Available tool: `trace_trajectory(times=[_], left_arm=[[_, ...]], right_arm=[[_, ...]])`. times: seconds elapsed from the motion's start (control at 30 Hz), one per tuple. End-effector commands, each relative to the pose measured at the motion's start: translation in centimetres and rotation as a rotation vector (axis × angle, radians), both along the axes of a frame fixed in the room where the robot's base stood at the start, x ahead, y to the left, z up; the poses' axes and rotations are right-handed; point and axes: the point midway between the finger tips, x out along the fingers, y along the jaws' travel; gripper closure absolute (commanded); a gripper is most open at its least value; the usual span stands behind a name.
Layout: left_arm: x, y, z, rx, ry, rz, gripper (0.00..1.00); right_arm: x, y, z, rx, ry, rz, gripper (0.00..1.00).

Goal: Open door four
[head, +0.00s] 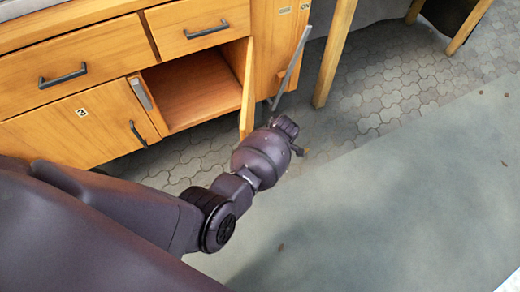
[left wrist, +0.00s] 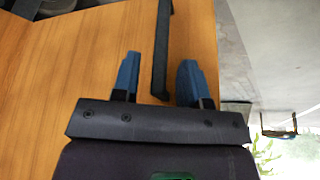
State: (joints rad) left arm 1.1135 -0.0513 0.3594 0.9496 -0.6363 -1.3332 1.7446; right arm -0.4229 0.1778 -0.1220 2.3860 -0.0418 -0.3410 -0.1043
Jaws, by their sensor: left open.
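A wooden cabinet door (head: 248,92) stands swung open at the right side of an open compartment (head: 195,88), seen nearly edge-on. No number four is readable on it. In the left wrist view a wooden panel (left wrist: 60,80) fills the left, with a dark bar handle (left wrist: 162,50) on it. My left gripper (left wrist: 157,75) is open, its two blue fingers on either side of the handle's near end, with gaps visible. In the head view my left wrist (head: 275,140) is beside the door's lower front edge; the fingers are mostly hidden there. My right gripper is not in view.
The closed door marked 3 (head: 85,122) is left of the compartment. Two drawers (head: 200,28) sit above. A labelled panel (head: 275,45) and a slanted grey bar (head: 291,70) are at the right, near a wooden leg (head: 332,55). The floor (head: 420,180) to the right is clear.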

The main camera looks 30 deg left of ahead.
Motion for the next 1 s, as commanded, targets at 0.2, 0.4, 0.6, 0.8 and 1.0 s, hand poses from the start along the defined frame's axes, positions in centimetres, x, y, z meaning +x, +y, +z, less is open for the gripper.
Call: trace_trajectory(times=[0.2,0.4,0.6,0.8,1.0], left_arm=[[0.6,-1.3,4.3,0.0,-0.015,-0.001,0.6],[0.4,-1.9,5.5,0.001,-0.009,0.0,0.6],[0.2,-2.1,5.3,0.001,-0.002,0.0,0.6],[0.3,-2.0,5.4,0.001,-0.006,0.0,0.7],[5.4,-0.1,10.4,-0.004,-0.137,-0.038,1.0]], right_arm=[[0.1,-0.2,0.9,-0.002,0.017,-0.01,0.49],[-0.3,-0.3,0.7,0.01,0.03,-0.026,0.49],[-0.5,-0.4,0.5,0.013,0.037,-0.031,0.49],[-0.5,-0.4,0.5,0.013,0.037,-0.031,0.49],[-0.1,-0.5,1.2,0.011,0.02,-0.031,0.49]])
